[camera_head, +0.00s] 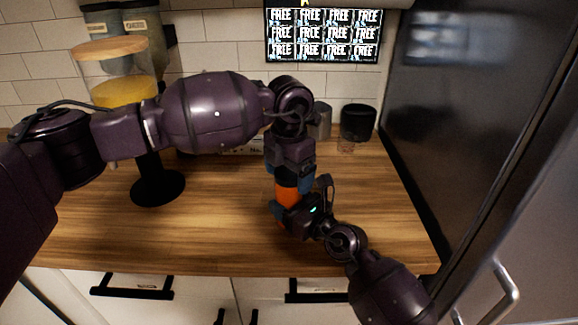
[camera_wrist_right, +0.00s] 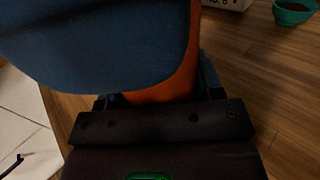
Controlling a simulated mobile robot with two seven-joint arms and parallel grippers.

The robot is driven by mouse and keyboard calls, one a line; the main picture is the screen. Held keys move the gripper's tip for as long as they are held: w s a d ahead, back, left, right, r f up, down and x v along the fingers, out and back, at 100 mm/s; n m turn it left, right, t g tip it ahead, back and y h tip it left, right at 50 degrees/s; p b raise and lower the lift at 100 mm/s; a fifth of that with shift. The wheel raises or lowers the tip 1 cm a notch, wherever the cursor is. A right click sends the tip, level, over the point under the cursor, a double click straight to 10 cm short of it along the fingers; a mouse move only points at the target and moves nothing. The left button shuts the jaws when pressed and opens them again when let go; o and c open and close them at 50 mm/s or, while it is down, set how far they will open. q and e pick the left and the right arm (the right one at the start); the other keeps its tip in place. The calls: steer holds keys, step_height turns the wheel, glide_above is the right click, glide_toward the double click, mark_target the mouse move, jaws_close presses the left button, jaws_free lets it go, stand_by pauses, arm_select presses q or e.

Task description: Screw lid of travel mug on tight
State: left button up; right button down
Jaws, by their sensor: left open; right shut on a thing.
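The orange travel mug (camera_head: 287,191) stands on the wooden counter, mostly covered by my grippers; its orange side also shows in the right wrist view (camera_wrist_right: 163,90). My right gripper (camera_head: 279,209) comes from the lower right and is shut on the mug's side. My left gripper (camera_head: 289,177) points down from above, open, with its blue fingers either side of the mug's upper part. A large blue shape, apparently a left finger, hides much of the mug in the right wrist view. I cannot see the lid or how it sits.
A black cup (camera_head: 357,122) and a metal canister (camera_head: 322,119) stand at the back. A teal bowl (camera_wrist_right: 293,12) shows in the wrist view. A dark panel (camera_head: 450,130) bounds the right.

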arm_select(q)
steer(key=c, duration=0.9)
steer(key=o, duration=1.1)
steer(key=shift+c, duration=0.2)
steer(key=shift+r, duration=0.1)
step_height(320, 180, up, 12)
arm_select(e)
steer(key=shift+c, duration=0.9)
jaws_free()
